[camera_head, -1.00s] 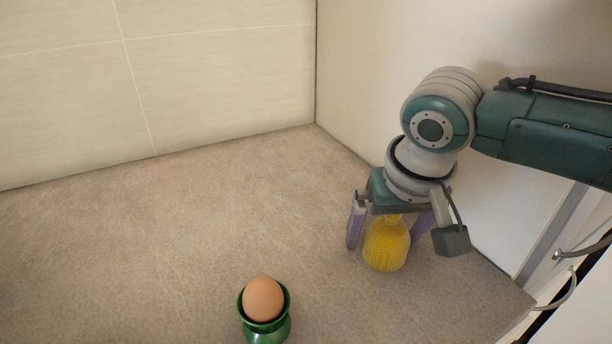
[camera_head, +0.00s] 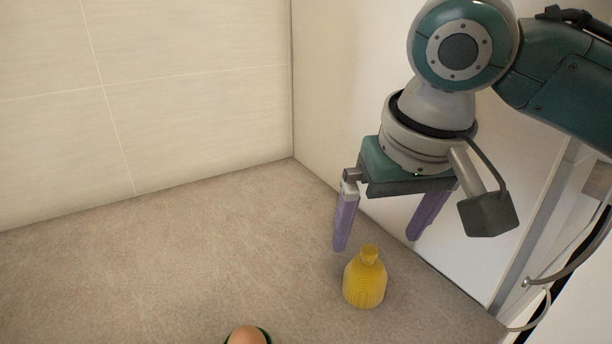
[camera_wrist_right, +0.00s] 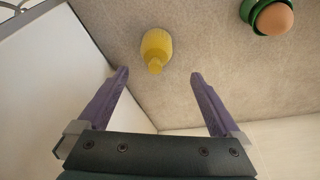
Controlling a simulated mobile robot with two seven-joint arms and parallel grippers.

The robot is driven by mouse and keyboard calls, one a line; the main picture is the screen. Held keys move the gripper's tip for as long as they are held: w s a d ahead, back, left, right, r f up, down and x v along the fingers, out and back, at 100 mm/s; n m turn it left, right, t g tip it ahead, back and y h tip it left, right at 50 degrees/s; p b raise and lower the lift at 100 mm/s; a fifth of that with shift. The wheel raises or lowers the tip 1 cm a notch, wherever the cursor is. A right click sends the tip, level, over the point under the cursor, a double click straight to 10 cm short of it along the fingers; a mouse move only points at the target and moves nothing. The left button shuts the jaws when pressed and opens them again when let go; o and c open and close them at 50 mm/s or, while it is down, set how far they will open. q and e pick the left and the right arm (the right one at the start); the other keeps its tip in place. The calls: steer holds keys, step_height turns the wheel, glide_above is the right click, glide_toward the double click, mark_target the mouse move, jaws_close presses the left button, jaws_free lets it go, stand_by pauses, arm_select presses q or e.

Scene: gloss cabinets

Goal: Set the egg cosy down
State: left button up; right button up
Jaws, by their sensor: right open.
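The yellow ribbed egg cosy (camera_head: 365,280) stands upright on the counter, its small knob on top. It also shows in the right wrist view (camera_wrist_right: 156,48), beyond the fingertips. My right gripper (camera_head: 378,243) is open and empty above the cosy, its purple fingers apart and clear of it. My left gripper is not in view.
A brown egg (camera_head: 246,337) in a green egg cup (camera_wrist_right: 258,12) stands on the counter (camera_head: 200,260), cut off at the head view's bottom edge. A wall (camera_head: 345,120) rises close behind the right gripper. The counter left of the cosy is clear.

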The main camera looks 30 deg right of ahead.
steer(key=s+a+f+n, duration=0.1)
steer(key=s+a, duration=0.1)
steer(key=s, duration=0.2)
steer(key=s+a+f+n+y, duration=0.1)
steer(key=s+a+f+n, duration=0.1)
steer(key=s, duration=0.2)
steer(key=s+a+f+n+y, duration=0.1)
steer(key=s+a+f, duration=0.1)
steer(key=s+a, duration=0.1)
steer(key=shift+s+n+t, duration=0.3)
steer(key=shift+s, duration=0.5)
steer(key=s+d+h, duration=0.1)
steer(key=s+d, duration=0.2)
steer(key=s, duration=0.2)
steer(key=shift+n, duration=0.3)
